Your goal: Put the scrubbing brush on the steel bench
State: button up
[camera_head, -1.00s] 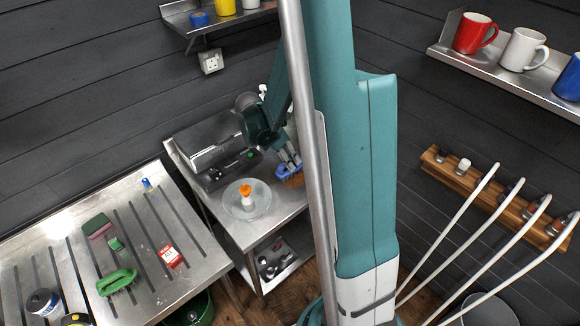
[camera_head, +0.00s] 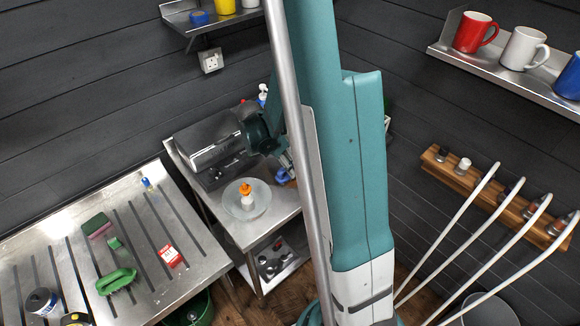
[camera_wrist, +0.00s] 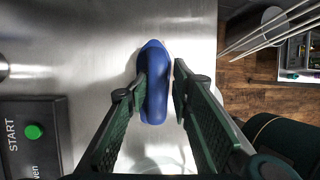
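A blue oval thing with a pale rim, which looks like a scrubbing brush seen from above, lies between my fingertips in the wrist view (camera_wrist: 155,95). My gripper (camera_wrist: 160,88) has a finger close against each side of it and looks shut on it. Behind it is the bare metal top of the steel bench (camera_wrist: 95,50). In the head view the steel bench (camera_head: 225,226) is at the centre, and my gripper (camera_head: 286,166) is over its right part. My arm hides most of the brush there. Whether the brush touches the bench is unclear.
A steel machine (camera_head: 205,150) stands at the bench's back left; its green button (camera_wrist: 33,131) shows in the wrist view. A glass dish (camera_head: 236,211) with an orange-topped bottle (camera_head: 246,196) stands in front.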

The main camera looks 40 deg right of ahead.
jog(key=shift+o, duration=0.3)
jog(key=shift+r, duration=0.25)
jog(key=v, duration=1.1)
jog(key=shift+a+r, duration=0.2)
jog(key=shift+r, duration=0.15)
jog(key=shift+w, duration=0.15)
dwell(0.4)
jog(key=s+a+r+m+t+y, duration=0.1)
jog(key=s+a+r+m+t, duration=0.2)
jog(key=s+a+r+m, duration=0.2)
jog(key=s+a+r+m+t+y, duration=0.2)
jog(key=a+r+m, duration=0.4)
jog(key=a, duration=0.5)
jog(key=s+a+r+m+t+y, duration=0.1)
jog(key=s+a+r+m+t, duration=0.3)
jog(key=s+a+r+m, duration=0.2)
jog(key=s+a+m, duration=0.1)
jog(key=a, duration=0.1)
jog(key=shift+s+a, duration=0.3)
jog(key=shift+s, duration=0.05)
